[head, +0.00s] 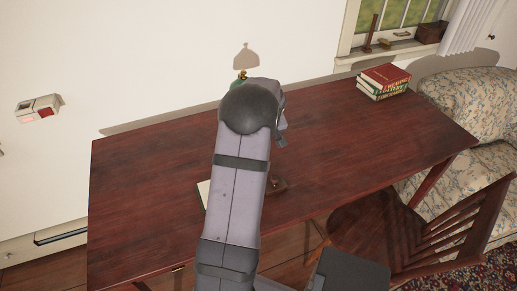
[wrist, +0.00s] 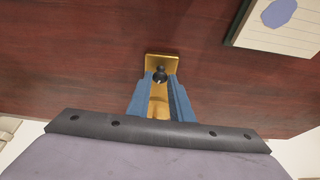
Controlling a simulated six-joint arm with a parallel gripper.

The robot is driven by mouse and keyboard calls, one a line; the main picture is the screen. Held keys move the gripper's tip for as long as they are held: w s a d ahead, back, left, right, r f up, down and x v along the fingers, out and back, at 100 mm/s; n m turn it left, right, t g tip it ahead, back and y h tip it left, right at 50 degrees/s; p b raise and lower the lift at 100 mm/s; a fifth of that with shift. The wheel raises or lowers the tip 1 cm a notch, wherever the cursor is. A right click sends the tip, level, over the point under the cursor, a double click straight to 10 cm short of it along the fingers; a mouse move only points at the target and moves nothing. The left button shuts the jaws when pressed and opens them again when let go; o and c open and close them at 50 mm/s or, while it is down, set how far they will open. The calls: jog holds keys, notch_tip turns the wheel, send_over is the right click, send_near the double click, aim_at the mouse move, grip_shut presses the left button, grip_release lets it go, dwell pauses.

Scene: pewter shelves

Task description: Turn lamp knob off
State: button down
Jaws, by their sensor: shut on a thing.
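The lamp is mostly hidden behind my arm in the head view. Only a brass tip (head: 242,74) and a bit of its green shade show above the arm. In the head view my fingers are hidden by the arm.
A notepad (wrist: 283,28) with a blue patch lies beside the base in the wrist view. A stack of books (head: 384,80) stands at the desk's back right. A wooden chair (head: 440,230) and a floral sofa (head: 470,100) are at the right. Much of the desk top is clear.

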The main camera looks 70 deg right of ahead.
jog(key=shift+s+d+n+t+y+b, duration=0.1)
jog(key=shift+n+t+y+b, duration=0.15)
jog(key=shift+n+b, duration=0.5)
jog(key=shift+s+d+n+t+y+b, duration=0.15)
jog(key=shift+n+y+b, duration=0.1)
jog(key=shift+n+b, duration=0.45)
jog(key=shift+n, duration=0.35)
jog(key=c, duration=1.6)
grip_release()
jog(key=shift+w, duration=0.1)
jog(key=shift+a+r, duration=0.1)
jog(key=shift+v, duration=3.6)
